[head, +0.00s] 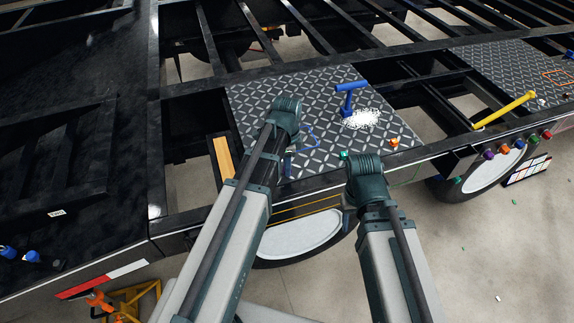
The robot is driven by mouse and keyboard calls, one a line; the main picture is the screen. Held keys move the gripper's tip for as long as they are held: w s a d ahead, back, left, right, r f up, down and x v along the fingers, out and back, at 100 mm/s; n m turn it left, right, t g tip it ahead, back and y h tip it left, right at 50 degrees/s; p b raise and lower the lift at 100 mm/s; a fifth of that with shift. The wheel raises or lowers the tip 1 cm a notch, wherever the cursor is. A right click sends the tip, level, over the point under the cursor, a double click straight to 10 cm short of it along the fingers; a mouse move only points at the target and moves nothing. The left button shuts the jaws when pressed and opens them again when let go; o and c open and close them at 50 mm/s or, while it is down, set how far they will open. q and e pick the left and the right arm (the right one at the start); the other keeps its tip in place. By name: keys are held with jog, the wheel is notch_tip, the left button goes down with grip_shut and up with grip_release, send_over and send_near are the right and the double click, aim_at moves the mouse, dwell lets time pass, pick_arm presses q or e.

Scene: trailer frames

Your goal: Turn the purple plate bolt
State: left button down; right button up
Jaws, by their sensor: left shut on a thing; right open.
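A purple bolt head (489,154) shows in a row of coloured knobs on the frame's side rail at the right. No purple bolt shows on the grey diamond-pattern plate (255,94); my arms cover part of its front. An orange bolt (394,142) and a small green one (344,155) sit near its front edge. A blue T-handle tool (348,88) stands upright on the plate beside a white speckled patch. My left arm reaches over the plate's left part, my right arm to its front edge.
A yellow bar (505,109) lies across the frame at the right. A second diamond-pattern plate (500,66) lies beyond it. Dark beams and open gaps surround the plates. A wheel arch opening and the floor are below the rail.

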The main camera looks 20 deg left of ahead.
pick_arm(q)
jog(key=c, duration=0.7)
grip_release()
jog(key=shift+r, duration=0.1)
notch_tip(320, 180, up, 14)
jog(key=p, duration=1.3)
jog(key=shift+f+p, duration=0.2)
jog(key=shift+p, duration=0.2)
jog(key=s+d+f+n+b, duration=0.1)
jog(key=s+d+n, duration=0.2)
jog(key=s, duration=0.2)
jog(key=s+d+f+n+b, duration=0.2)
jog(key=s+d+n, duration=0.1)
jog(key=s+d, duration=0.1)
jog(key=s+d+f+n+y+b, duration=0.1)
jog(key=s+d+f+n+b, duration=0.1)
jog(key=s+d+n, duration=0.1)
jog(key=shift+s+d+f+n, duration=0.1)
jog(key=shift+s+d+n, duration=0.15)
jog(key=shift+s, duration=0.45)
jog(key=shift+s+d+n, duration=0.15)
jog(key=shift+s+d, duration=0.05)
jog(key=shift+s, duration=0.5)
